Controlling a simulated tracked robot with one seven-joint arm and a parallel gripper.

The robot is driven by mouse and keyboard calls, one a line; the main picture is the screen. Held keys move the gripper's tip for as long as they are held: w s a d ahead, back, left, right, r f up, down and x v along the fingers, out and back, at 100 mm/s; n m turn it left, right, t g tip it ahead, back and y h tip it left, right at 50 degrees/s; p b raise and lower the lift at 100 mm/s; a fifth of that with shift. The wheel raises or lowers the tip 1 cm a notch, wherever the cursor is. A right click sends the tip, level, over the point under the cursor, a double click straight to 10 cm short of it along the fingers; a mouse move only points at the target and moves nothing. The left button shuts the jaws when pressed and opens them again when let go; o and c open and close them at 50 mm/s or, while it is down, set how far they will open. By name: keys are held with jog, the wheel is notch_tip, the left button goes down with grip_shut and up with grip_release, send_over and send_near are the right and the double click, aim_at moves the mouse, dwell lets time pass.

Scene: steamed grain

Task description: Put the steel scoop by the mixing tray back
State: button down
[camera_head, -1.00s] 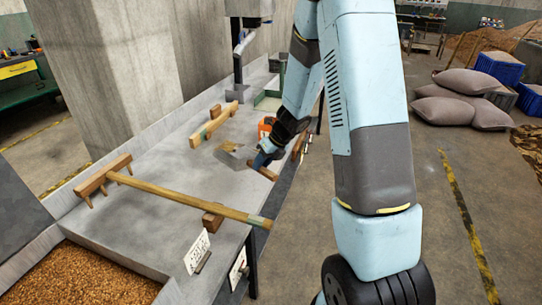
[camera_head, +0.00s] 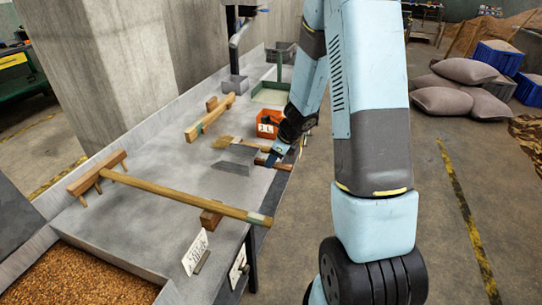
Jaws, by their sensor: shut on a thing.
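The steel scoop (camera_head: 236,160) shows its grey metal pan over the long grey worktop, in the middle of the view. My gripper (camera_head: 278,154) is shut at the scoop's handle end, at the worktop's right edge. The fingertips are small and partly hidden by the wrist. I cannot tell whether the pan touches the worktop. A brush (camera_head: 224,142) with pale bristles and a wooden handle lies just behind the scoop. The tray of brown grain (camera_head: 123,261) is at the lower left, well apart from the scoop.
A wooden rake (camera_head: 160,190) lies across the worktop in front of the scoop, near a white card (camera_head: 196,252). An orange box (camera_head: 269,124) stands behind my gripper. A wooden tool (camera_head: 210,117) and green-framed tray (camera_head: 271,96) are farther back. Bare worktop lies left of the scoop.

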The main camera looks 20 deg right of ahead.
notch_tip(320, 180, down, 7)
jog(key=shift+f, duration=0.15)
dwell(0.6)
jog(key=shift+s+d+f, duration=0.1)
jog(key=shift+f, duration=0.05)
dwell(0.9)
jog(key=c, duration=0.8)
grip_release()
jog(key=shift+o, duration=0.2)
jog(key=v, duration=1.3)
jog(key=shift+d+r, duration=0.15)
jog(key=shift+r, duration=0.2)
jog(key=s+a+r+n+t+h, duration=0.1)
jog(key=s+a+r+n, duration=0.2)
jog(key=s+r+n, duration=0.7)
jog(key=s+a+r+n+h, duration=0.1)
jog(key=s+a+r+n, duration=0.35)
jog(key=r+n, duration=0.55)
jog(key=s+d+r+n+t+h, duration=0.1)
jog(key=s+r+n, duration=0.4)
jog(key=s, duration=0.5)
notch_tip(320, 180, up, 2)
jog(key=shift+s+d+r+t+h, duration=0.15)
jog(key=shift+d+t+h, duration=0.15)
jog(key=shift+d+h, duration=0.35)
